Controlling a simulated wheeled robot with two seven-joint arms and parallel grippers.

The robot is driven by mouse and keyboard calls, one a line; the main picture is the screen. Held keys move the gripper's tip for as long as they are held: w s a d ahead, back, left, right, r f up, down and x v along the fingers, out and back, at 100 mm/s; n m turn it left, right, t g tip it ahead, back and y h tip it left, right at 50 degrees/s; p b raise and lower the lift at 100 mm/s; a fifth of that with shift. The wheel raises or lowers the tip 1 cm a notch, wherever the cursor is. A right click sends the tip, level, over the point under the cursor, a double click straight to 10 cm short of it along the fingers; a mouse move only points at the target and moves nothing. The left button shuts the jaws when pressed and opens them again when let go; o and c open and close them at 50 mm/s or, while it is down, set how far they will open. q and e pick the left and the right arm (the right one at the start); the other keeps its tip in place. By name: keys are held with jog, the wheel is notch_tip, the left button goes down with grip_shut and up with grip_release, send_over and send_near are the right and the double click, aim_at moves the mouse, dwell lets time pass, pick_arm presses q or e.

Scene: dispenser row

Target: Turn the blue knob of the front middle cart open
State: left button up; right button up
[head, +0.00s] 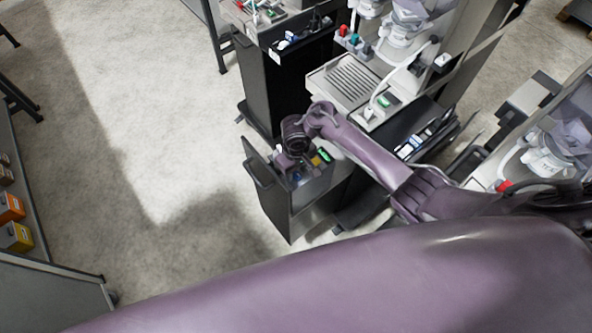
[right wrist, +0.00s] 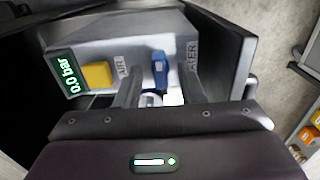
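The front middle cart (head: 317,217) has an open drawer-like compartment holding a control panel. In the right wrist view, the blue knob (right wrist: 160,69) stands on the grey panel (right wrist: 128,38) between the AIR and WATER labels. My right gripper (right wrist: 160,88) points at the panel, its two fingers apart, one on either side of the line to the knob. I cannot tell whether either finger touches the knob. In the head view, the right gripper (head: 294,157) is over the compartment and hides part of it. My left gripper is not in view.
A yellow block (right wrist: 97,75) and a green display reading 0.0 bar (right wrist: 68,75) are left of the knob. The compartment's front wall (head: 268,195) stands close to my gripper. Another dark cart (head: 270,85) stands behind.

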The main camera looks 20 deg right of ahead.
grip_shut()
